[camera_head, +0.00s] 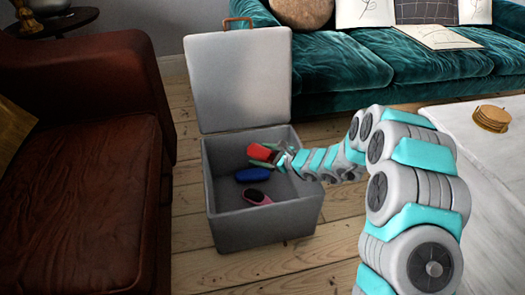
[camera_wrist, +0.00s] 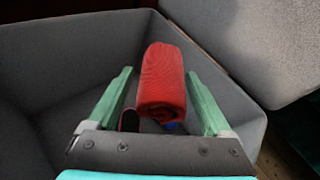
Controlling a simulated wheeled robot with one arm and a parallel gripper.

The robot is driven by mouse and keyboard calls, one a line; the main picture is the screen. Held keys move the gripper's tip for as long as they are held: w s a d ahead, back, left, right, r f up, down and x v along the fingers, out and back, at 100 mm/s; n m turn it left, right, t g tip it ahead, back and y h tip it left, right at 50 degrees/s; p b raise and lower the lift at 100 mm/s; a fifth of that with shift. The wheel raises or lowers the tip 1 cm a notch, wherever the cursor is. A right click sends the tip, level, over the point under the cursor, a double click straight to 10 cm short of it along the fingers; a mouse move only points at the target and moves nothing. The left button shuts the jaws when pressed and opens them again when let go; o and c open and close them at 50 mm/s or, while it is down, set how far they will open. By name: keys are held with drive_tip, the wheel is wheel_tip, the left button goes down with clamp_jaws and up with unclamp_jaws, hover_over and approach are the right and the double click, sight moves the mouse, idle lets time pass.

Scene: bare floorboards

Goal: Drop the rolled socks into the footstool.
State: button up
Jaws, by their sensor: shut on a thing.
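The rolled socks (camera_head: 260,152) are a red roll, held inside the opening of the grey footstool (camera_head: 265,228), near its back right part. The footstool is a box with its lid (camera_head: 238,80) standing up at the back. My gripper (camera_head: 272,156) has green fingers and is shut on the rolled socks. In the wrist view the red roll (camera_wrist: 162,82) sits between the fingers (camera_wrist: 160,88), with the footstool's grey inner walls (camera_wrist: 55,65) around it. The socks are above the footstool's floor; the exact height is hard to tell.
A blue object (camera_head: 252,175) and a pink and dark object (camera_head: 256,197) lie inside the footstool. A brown leather armchair (camera_head: 85,200) is at left, a teal sofa (camera_head: 390,65) behind, and a pale table (camera_head: 485,150) with round coasters (camera_head: 492,118) at right.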

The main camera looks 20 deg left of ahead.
drive_tip(key=shift+f, duration=1.15)
drive_tip(key=o, duration=1.1)
drive_tip(key=shift+d, duration=0.1)
drive_tip(key=v, duration=0.7)
drive_tip(key=shift+s+d+r, duration=0.1)
drive_tip(key=shift+d+r, duration=0.05)
drive_tip(key=shift+d, duration=0.15)
